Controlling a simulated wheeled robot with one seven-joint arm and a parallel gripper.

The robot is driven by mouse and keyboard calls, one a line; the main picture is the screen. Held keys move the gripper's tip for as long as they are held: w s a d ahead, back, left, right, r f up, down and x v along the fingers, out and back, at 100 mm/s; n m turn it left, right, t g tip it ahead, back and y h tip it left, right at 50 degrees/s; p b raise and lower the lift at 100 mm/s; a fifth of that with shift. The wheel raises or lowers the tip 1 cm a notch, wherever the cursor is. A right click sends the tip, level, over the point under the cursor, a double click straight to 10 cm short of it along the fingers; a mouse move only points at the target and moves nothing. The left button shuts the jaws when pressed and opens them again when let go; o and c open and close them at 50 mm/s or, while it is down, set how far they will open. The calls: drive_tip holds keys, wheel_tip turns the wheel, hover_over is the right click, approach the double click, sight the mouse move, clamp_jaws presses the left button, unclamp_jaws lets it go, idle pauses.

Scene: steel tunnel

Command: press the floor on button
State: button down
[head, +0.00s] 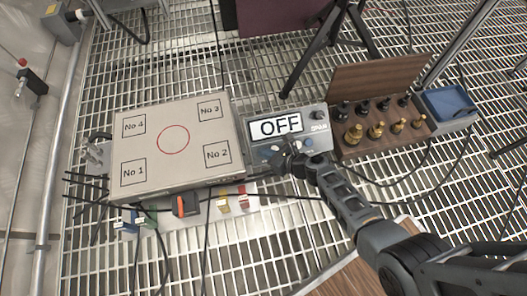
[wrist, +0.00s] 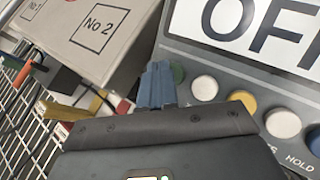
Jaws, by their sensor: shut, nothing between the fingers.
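The control unit (head: 316,141) is a grey box with a display (head: 275,126) reading OFF; the display also shows in the wrist view (wrist: 240,22). Below the display, the wrist view shows a row of round buttons: a green button (wrist: 178,73), a white button (wrist: 205,88), a yellow button (wrist: 243,100) and another white button (wrist: 283,123). I cannot read a "floor on" label on any. My gripper (wrist: 158,84) is shut and empty, its blue-grey fingertips beside the green button and partly covering it. Contact cannot be told. In the head view my gripper (head: 285,152) is over the unit's front.
A flat box (head: 150,170) marked No 1 to No 4, with a red circle, stands left of the unit. A wooden block (head: 375,142) with brass weights and a blue tray (head: 449,104) are to the right.

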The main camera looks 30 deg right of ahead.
drive_tip(key=shift+w+f, duration=0.1)
idle(0.5)
drive_tip(key=shift+w+f, duration=0.2)
drive_tip(key=shift+f, duration=0.05)
idle(0.3)
drive_tip(key=shift+s+r+p, duration=0.3)
drive_tip(key=shift+r+p, duration=0.05)
drive_tip(key=shift+p, duration=0.1)
drive_tip(key=shift+r, duration=0.1)
drive_tip(key=s+r+p, duration=0.2)
drive_tip(key=r+p, duration=0.1)
drive_tip(key=s+a+r+p, duration=0.1)
drive_tip(key=p, duration=0.1)
drive_tip(key=shift+s+r, duration=0.1)
drive_tip(key=shift+r, duration=0.25)
idle(0.8)
